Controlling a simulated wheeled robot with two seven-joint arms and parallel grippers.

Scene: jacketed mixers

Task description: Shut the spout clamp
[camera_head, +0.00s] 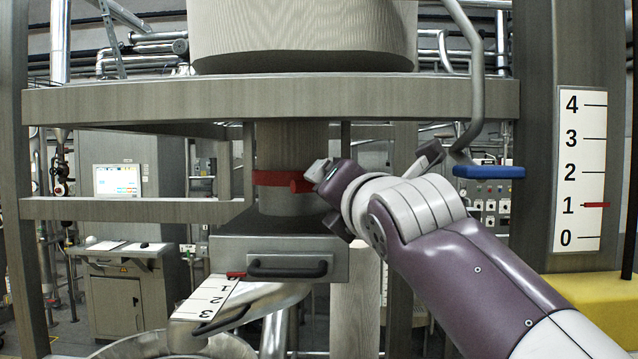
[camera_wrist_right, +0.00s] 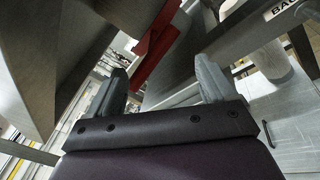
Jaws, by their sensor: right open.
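The spout clamp is a red band (camera_head: 278,178) around the grey spout (camera_head: 290,140) under the vessel. A short red lever end (camera_head: 301,186) sticks out at its right side. My right gripper (camera_head: 325,196) reaches in from the right and sits close beside this lever end. In the right wrist view the red clamp (camera_wrist_right: 155,47) lies ahead of the two grey fingers, roughly in line with the gap between them. The right gripper (camera_wrist_right: 162,82) is open and nothing shows between its fingers. Whether a finger touches the lever I cannot tell. My left gripper is not in view.
A grey slide box with a black handle (camera_head: 287,268) sits below the spout, beside a tilted scale (camera_head: 205,298). A steel beam (camera_head: 270,101) runs above. A bent pipe with a blue grip (camera_head: 488,172) hangs right. A 0–4 scale (camera_head: 580,170) has its red pointer near 1.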

